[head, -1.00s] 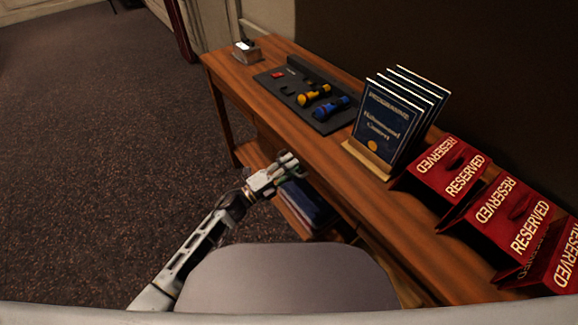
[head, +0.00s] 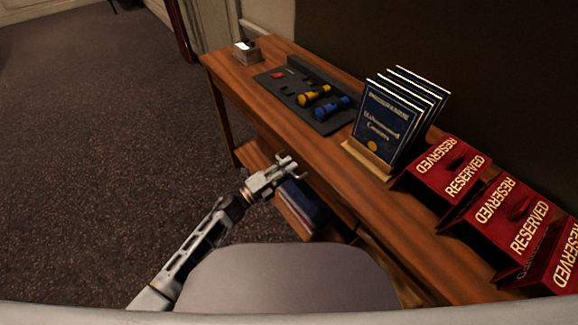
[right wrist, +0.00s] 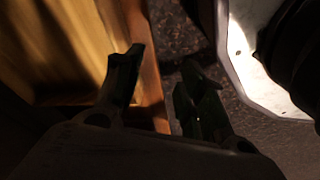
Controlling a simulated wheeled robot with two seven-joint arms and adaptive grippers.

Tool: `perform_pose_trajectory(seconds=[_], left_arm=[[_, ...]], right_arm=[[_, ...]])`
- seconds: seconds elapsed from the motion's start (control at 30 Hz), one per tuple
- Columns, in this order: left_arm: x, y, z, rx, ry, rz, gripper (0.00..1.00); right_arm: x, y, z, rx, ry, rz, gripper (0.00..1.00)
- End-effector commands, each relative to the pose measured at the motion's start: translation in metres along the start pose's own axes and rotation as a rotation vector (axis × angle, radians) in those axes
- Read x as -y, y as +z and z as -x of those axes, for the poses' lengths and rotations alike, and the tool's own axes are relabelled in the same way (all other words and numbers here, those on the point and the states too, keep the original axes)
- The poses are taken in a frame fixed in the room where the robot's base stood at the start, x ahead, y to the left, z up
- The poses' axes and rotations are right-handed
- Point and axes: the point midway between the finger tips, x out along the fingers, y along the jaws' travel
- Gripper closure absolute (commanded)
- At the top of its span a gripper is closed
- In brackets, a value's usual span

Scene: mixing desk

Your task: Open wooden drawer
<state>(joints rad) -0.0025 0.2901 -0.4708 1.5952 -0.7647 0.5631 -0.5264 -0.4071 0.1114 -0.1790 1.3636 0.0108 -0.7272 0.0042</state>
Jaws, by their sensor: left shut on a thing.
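The wooden desk (head: 345,205) runs diagonally across the head view. My left gripper (head: 287,166) is at its front edge, above the lower shelf, with its fingers closed. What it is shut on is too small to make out. Pale wood shows under the desk's near end (head: 400,285), mostly hidden by my body. In the right wrist view, a pale wooden panel with a reddish-brown edge (right wrist: 150,85) looks like part of the wooden drawer. My right gripper (right wrist: 160,85) has its fingers apart, with that edge showing between them. Whether it touches is unclear.
Dark books (head: 305,203) stand on the lower shelf. On the desk are a dark tray (head: 285,95) with yellow and blue flashlights, a rack of blue booklets (head: 388,125), red RESERVED signs (head: 450,170) and a small box (head: 246,54). Carpet to the left is clear.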

Motion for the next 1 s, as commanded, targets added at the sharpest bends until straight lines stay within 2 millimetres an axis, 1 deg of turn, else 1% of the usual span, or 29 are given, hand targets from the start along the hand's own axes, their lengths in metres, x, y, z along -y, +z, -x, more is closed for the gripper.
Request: perform_pose_trajectory(seconds=[0.17,0.23,0.37,0.63,0.8,1.0], left_arm=[[0.002,-0.001,0.018,0.0,0.005,0.0,1.0],[0.004,0.0,0.027,0.001,0.005,0.0,1.0],[0.008,0.0,0.049,0.0,0.006,0.0,1.0],[0.018,-0.001,0.103,0.001,0.007,0.001,1.0],[0.025,0.0,0.138,0.001,0.007,0.002,1.0],[0.032,0.0,0.174,0.002,0.006,0.001,1.0]], right_arm=[[-0.001,0.013,-0.005,0.005,0.001,-0.001,0.6],[-0.007,0.022,-0.012,0.006,0.009,0.001,0.6],[-0.011,0.03,-0.019,-0.001,0.015,0.001,0.6],[-0.02,0.052,-0.031,-0.014,0.025,0.001,0.6],[-0.024,0.064,-0.032,-0.005,0.029,0.004,0.6],[-0.029,0.077,-0.033,0.007,0.034,0.008,0.6]])
